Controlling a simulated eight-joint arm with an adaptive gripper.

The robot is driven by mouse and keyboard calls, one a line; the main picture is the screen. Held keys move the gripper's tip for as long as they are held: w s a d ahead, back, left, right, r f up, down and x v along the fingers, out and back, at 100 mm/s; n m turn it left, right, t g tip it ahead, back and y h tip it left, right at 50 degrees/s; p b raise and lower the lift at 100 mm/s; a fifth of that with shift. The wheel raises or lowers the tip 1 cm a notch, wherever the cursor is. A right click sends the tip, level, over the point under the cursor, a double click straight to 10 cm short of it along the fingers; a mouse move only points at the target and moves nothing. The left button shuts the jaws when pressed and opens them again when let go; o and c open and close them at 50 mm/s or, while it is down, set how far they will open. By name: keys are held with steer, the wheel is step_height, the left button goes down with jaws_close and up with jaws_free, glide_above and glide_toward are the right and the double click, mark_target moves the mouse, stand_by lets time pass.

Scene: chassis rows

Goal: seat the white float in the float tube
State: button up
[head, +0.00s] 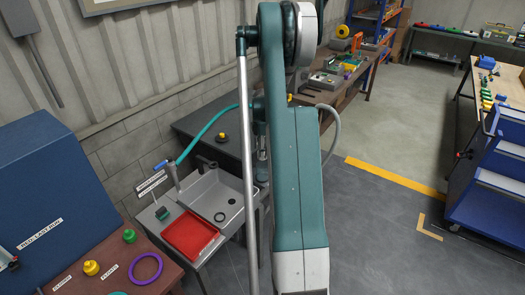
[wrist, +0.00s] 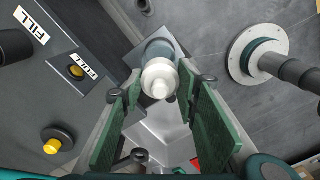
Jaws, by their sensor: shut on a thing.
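The white float (wrist: 159,82) is between the green-padded fingers of my gripper (wrist: 160,88) in the wrist view, and my gripper is shut on it. Just beyond the float, in line with it, is a blue-grey round tube end (wrist: 158,48), which looks like the float tube. The float overlaps it in the picture. I cannot tell whether the float is inside the tube or only in front of it. In the head view, my arm covers the middle, and neither the float nor my fingertips can be made out.
The wrist view shows a panel with a FILL label (wrist: 31,24), a FULL label (wrist: 88,65) and a yellow knob (wrist: 53,145). A round flange (wrist: 240,62) is at the right. The head view shows a grey sink (head: 218,198), a red tray (head: 190,236) and a purple ring (head: 146,269).

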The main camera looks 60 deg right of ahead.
steer(key=shift+f, duration=1.7)
steer(key=shift+b, duration=0.9)
steer(key=shift+f+b, duration=1.15)
steer(key=shift+f, duration=0.6)
steer(key=shift+s+a+f+b, duration=0.15)
steer(key=shift+f+b, duration=0.15)
steer(key=shift+b, duration=0.15)
stand_by(1.0)
steer(key=o, duration=1)
steer(key=shift+f, duration=0.15)
steer(key=shift+d+r, duration=0.2)
steer(key=shift+r, duration=0.1)
steer(key=shift+r, duration=5.95)
